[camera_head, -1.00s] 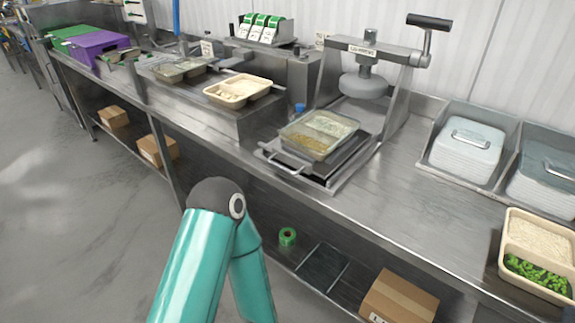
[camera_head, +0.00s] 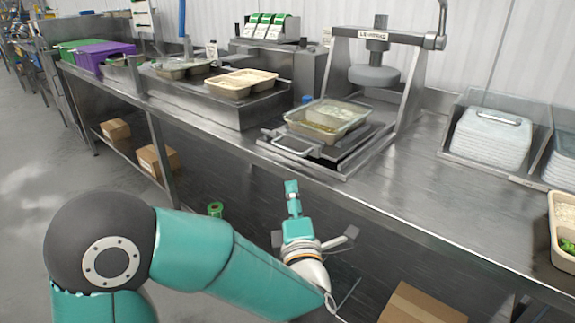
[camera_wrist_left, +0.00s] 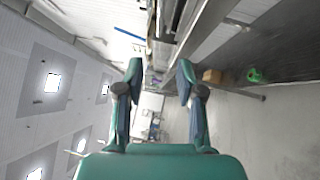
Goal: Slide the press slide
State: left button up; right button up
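The press slide (camera_head: 345,160) is a flat metal plate with a bar handle (camera_head: 291,146) at its front left, overhanging the counter's front edge. A lidded tray of food (camera_head: 325,121) sits on it, in front of the round press head (camera_head: 374,76). The press head hangs raised from the metal press frame (camera_head: 412,75). My left gripper (camera_head: 292,187) is below the counter edge, just under the handle and apart from it. In the left wrist view its two fingers (camera_wrist_left: 160,68) are spread, with nothing between them. My right gripper is not in view.
Food trays (camera_head: 240,83) stand on a raised metal block to the left. A bin of white lids (camera_head: 492,137) is right of the press, and another food tray (camera_head: 563,225) is at the right edge. Boxes (camera_head: 157,159) lie on the lower shelf. Counter right of the slide is clear.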

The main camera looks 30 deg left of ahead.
aim_at(287, 150)
pick_arm(q)
jog(key=p+x, duration=0.3)
jog(key=x, duration=1.3)
jog(key=shift+w+a, duration=0.1)
jog(key=shift+w, duration=0.25)
grip_shut()
